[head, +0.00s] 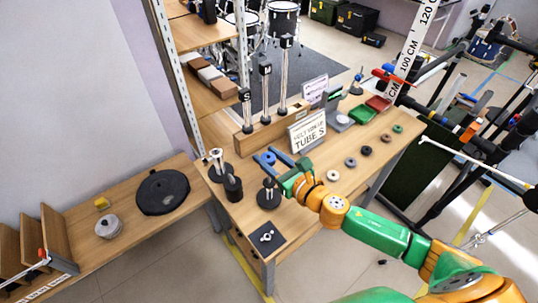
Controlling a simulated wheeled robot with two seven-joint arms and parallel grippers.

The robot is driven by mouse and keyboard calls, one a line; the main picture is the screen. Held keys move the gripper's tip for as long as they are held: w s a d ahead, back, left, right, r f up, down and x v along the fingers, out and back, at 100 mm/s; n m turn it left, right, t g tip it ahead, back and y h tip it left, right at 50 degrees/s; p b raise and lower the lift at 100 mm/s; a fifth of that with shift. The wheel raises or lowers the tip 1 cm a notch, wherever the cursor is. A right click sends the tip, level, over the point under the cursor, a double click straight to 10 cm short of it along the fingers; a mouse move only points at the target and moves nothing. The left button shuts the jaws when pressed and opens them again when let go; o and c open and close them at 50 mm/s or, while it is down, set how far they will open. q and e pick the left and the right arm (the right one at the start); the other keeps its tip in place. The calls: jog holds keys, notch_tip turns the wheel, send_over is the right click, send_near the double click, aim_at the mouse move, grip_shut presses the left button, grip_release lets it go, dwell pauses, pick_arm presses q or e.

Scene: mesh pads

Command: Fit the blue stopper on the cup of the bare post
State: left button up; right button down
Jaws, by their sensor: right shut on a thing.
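My right gripper (266,161) is over the wooden table, its two blue-grey fingers shut on the blue stopper (268,158). The fingers partly hide the stopper. A short post (269,187) on a round black base stands just in front of and below the gripper. Another post (216,160) with a pale top stands to the left on a dark round base, with a black cylinder (233,188) beside it. Which post is the bare one is too small to tell. The stopper looks apart from both posts. My left gripper is not in view.
A wooden block with several tall labelled posts (265,90) and a "TUBE S" sign (308,130) stand behind. Several round pads (351,162) line the right. A dark square plate (266,237) lies at the near corner. Green (362,115) and red trays stand at the back right.

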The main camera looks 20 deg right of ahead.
jog(key=shift+f, duration=0.6)
jog(key=shift+s+d+f+b, duration=0.1)
jog(key=shift+d+f+b, duration=0.1)
jog(key=shift+f+b, duration=0.95)
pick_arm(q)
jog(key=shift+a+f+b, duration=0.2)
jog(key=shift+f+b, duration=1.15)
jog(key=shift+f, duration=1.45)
pick_arm(e)
jog(key=shift+f, duration=1.45)
jog(key=shift+a, duration=0.1)
jog(key=shift+c, duration=1.5)
grip_release()
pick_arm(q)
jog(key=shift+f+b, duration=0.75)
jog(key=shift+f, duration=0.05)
pick_arm(e)
jog(key=v, duration=0.7)
